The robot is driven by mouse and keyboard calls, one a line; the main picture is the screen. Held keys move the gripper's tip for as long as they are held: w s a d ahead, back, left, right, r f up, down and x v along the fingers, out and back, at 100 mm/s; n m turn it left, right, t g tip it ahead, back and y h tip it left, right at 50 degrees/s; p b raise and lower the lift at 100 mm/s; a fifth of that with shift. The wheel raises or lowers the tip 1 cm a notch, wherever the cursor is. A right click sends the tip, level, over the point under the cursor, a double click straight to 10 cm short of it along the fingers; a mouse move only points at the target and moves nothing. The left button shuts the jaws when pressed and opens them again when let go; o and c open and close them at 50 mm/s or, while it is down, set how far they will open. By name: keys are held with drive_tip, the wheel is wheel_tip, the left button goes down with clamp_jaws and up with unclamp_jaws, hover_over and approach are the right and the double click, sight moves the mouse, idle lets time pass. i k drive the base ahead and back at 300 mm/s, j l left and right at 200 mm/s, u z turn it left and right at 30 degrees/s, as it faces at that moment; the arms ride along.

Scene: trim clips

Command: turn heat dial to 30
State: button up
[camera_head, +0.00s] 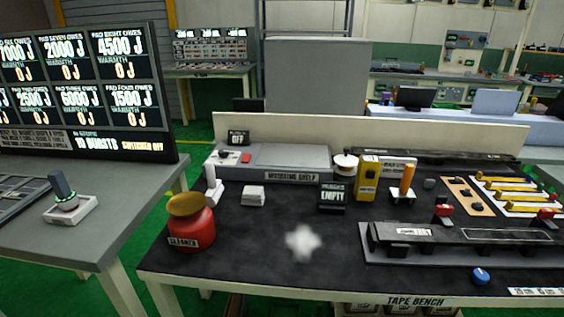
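No dial in view has a readable "heat" label or a readable number scale. A round blue knob (481,276) with a light mark sits at the front right edge of the dark bench top. A grey upright handle with a teal ring (63,190) stands on a white base on the left table. I cannot tell which of these is the heat dial. My gripper is not in view.
The dark bench (265,270) holds a red jar (190,228) labelled cleaner, a white blurred patch (303,240), a warming shelf (290,160) and a long dark fixture (460,240). A display board (80,90) stands on the left table (40,235). Green floor shows between the tables.

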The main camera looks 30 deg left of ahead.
sight(223, 153)
drive_tip(key=u, duration=1.25)
